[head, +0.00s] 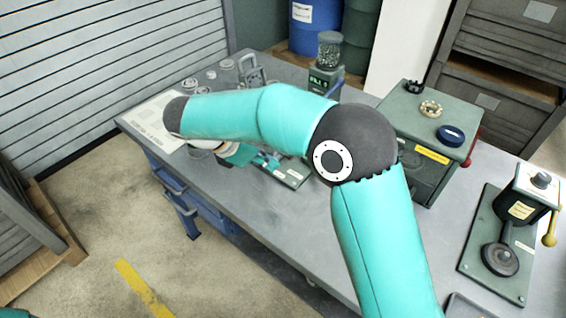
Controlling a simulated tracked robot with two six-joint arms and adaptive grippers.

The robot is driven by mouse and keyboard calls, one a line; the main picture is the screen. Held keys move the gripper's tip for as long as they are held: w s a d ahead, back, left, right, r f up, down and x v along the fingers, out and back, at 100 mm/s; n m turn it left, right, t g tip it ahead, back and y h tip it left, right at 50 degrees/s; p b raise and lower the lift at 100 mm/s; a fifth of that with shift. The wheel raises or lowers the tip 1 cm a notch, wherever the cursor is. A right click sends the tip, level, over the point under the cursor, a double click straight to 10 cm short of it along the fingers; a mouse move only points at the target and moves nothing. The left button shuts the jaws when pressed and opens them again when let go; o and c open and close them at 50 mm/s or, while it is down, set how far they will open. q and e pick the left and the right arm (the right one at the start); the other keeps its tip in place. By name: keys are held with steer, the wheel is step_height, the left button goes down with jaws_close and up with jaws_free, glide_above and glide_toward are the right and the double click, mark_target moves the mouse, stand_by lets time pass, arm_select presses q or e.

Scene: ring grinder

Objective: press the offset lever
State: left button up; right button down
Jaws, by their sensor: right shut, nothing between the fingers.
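My right arm reaches across the bench from the lower right, its wrist bent down at the left part of the bench. My right gripper (262,159) is low over the bench, partly hidden behind my forearm; it is shut and empty. It is close to a small grey-green plate (292,177) with blue parts on it. I cannot tell whether it touches anything there. No lever can be made out clearly beside the gripper. A green device (532,200) at the right has a yellow-knobbed lever (550,240) on its side, far from this gripper. My left gripper is out of view.
On the grey bench (300,235), a green box (430,125) with rings on top stands right of my elbow. A jar-topped machine (327,65) stands at the back. The front middle of the bench is clear.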

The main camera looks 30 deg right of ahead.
steer(key=x, duration=0.9)
steer(key=shift+s+d+f+p, duration=0.1)
steer(key=shift+s+d+p, duration=0.1)
steer(key=shift+p, duration=0.2)
steer(key=shift+d+f+p, duration=0.1)
steer(key=shift+d+p, duration=0.2)
steer(key=shift+d, duration=0.85)
steer(key=shift+d+f, duration=0.2)
steer(key=shift+d, duration=0.35)
steer(key=shift+d, duration=0.2)
steer(key=shift+a, duration=0.15)
